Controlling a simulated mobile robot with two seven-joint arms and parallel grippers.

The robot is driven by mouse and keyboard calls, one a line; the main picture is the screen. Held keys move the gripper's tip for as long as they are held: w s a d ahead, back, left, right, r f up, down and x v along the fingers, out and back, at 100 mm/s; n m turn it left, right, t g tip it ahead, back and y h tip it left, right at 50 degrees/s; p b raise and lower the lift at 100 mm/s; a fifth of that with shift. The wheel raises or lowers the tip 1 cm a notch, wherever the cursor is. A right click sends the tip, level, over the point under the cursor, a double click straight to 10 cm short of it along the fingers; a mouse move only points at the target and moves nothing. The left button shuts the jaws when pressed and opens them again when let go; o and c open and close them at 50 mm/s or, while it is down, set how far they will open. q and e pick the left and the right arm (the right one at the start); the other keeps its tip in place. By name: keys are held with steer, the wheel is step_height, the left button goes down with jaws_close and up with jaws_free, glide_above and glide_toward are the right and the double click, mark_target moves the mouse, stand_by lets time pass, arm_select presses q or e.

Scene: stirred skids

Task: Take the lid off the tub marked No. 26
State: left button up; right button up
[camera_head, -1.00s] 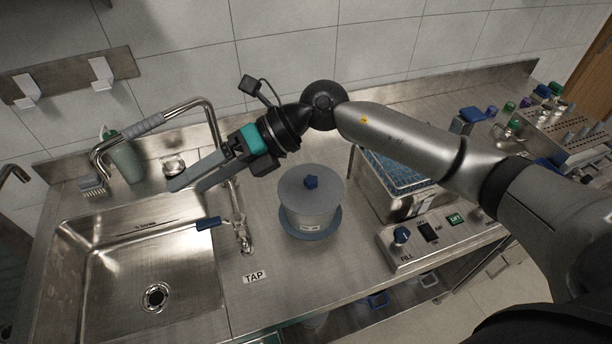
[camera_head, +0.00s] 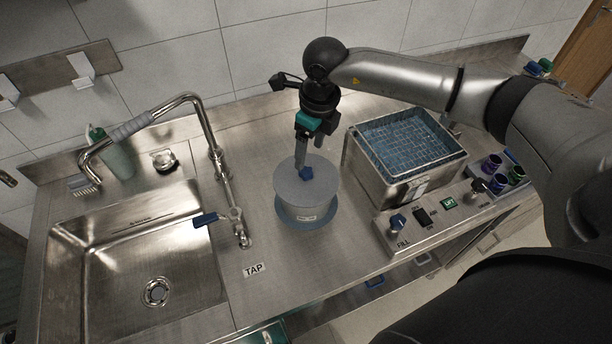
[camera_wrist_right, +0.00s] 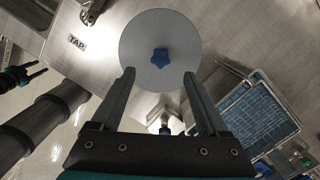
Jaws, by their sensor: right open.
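A round grey tub (camera_head: 305,213) stands on the steel counter on a blue-grey round base. Its label is too small to read. A flat grey lid (camera_head: 322,188) covers it, with a blue star-shaped knob (camera_head: 306,173) in the middle. My right gripper (camera_head: 301,168) points down just over the knob. In the right wrist view its open fingers (camera_wrist_right: 159,73) are spread, with the knob (camera_wrist_right: 160,57) slightly beyond the tips, between their lines. I see no contact. A dark two-pronged part at that view's left edge looks like my left gripper (camera_wrist_right: 38,70); its jaw state is unclear.
A sink (camera_head: 130,255) with a tall tap (camera_head: 205,130) and blue-handled valve lies left of the tub. A steel bath with a blue grid (camera_head: 412,140) and a control panel (camera_head: 425,218) stand close on the right. The counter in front of the tub is clear.

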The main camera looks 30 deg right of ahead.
mark_target(306, 171)
steer(key=shift+w+a+f+p, duration=0.1)
steer(key=shift+f+p, duration=0.1)
steer(key=shift+f, duration=1)
steer(key=shift+w+f+p, duration=0.15)
steer(key=shift+f, duration=1)
steer(key=shift+w+a+f+p, duration=0.1)
steer(key=shift+f+p, duration=0.1)
steer(key=shift+f, duration=1)
jaws_close()
